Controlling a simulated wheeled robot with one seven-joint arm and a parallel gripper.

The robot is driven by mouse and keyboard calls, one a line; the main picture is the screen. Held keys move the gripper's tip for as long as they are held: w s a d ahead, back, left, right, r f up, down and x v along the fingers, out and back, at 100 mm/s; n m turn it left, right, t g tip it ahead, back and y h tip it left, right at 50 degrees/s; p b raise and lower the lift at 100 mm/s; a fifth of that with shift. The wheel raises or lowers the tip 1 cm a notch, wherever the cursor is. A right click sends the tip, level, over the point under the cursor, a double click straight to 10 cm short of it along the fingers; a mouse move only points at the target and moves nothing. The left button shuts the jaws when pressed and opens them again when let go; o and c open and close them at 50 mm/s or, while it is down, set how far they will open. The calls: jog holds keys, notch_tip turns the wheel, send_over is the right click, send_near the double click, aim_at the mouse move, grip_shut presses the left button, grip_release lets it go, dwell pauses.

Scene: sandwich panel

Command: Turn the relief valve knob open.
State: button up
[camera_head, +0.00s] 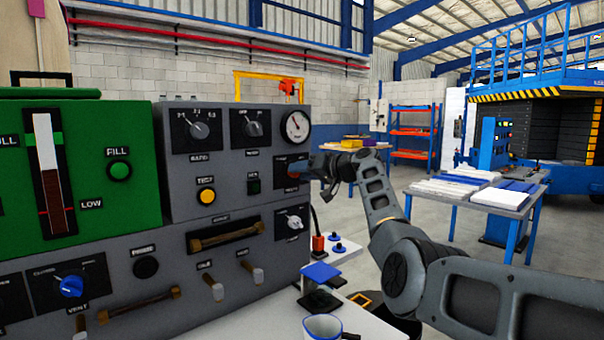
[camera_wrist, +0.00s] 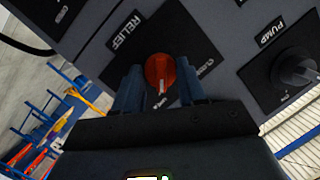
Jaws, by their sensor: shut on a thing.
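The relief valve knob (camera_wrist: 158,70) is red with a pale pointer line and sits on a black plate labelled RELIEF (camera_wrist: 124,32) in the wrist view. The pointer runs toward my gripper's body in that view. My gripper (camera_wrist: 160,88) has one finger on each side of the knob and is shut on it. A smaller word on the plate is partly hidden by the right finger. In the head view the knob (camera_head: 295,170) shows as a small orange-red spot, with my gripper (camera_head: 311,170) reaching it from the right.
A dark PUMP knob (camera_wrist: 294,70) stands beside the relief plate. The grey panel (camera_head: 225,176) also carries a gauge (camera_head: 296,126), an amber button (camera_head: 206,195) and a blue VENT knob (camera_head: 71,286). A cup (camera_head: 322,327) stands on the white bench below.

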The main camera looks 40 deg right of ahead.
dwell(0.4)
jog(key=o, duration=1.1)
jog(key=shift+c, duration=0.2)
jog(key=v, duration=0.7)
jog(key=shift+s+b, duration=0.3)
jog(key=shift+s, duration=0.1)
jog(key=shift+d, duration=0.2)
